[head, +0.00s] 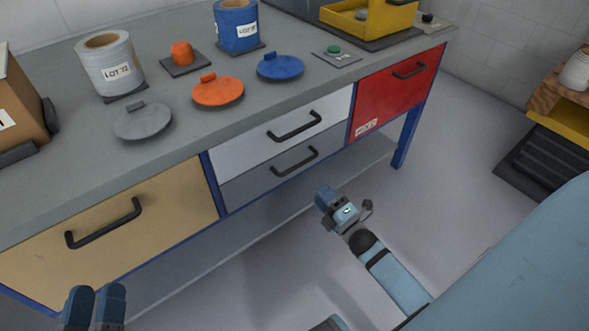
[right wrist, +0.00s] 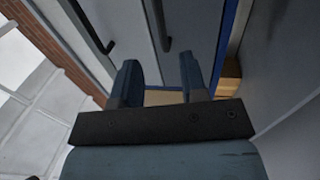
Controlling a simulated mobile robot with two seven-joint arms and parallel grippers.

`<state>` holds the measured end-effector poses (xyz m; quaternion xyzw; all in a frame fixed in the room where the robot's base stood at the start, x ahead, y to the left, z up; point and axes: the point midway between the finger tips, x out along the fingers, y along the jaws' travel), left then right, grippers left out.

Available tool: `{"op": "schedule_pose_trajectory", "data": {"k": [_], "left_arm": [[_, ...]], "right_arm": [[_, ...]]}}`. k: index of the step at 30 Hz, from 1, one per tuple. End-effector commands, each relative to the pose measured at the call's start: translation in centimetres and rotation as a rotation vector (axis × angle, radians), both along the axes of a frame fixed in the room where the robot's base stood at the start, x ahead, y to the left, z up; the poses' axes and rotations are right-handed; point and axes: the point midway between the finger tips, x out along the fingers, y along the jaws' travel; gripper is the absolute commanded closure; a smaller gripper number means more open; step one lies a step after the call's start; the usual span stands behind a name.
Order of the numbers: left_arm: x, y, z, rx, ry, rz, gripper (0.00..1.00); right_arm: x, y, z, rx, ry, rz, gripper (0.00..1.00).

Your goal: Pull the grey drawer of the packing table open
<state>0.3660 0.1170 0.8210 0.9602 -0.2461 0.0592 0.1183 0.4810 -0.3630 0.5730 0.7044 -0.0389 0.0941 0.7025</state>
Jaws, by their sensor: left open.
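The grey drawer (head: 262,184) is the lower of two stacked middle drawers in the packing table (head: 50,195). It looks closed and has a black bar handle (head: 295,160). My right gripper (head: 346,207) is in front of and below this drawer, open and empty, apart from the handle. In the right wrist view its two blue fingers (right wrist: 158,72) are spread, and a black handle (right wrist: 159,25) that appears to be the grey drawer's lies beyond them. My left gripper (head: 95,305) is open at the bottom left, in front of the tan drawer (head: 160,225).
The white drawer (head: 235,150) is directly above, with its own black handle (head: 294,125). A red drawer (head: 385,100) is to the right. Canisters, lids and a yellow tray (head: 368,25) stand on the tabletop. The floor in front is clear.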

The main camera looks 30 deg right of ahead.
Motion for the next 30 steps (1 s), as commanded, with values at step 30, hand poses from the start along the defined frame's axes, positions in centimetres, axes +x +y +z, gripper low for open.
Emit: {"op": "schedule_pose_trajectory", "data": {"k": [30], "left_arm": [[0.3, -0.4, -4.2, 0.062, 0.118, -0.038, 0.57]], "right_arm": [[11.8, 0.9, 2.3, 0.003, 0.001, 0.001, 0.60]]}}
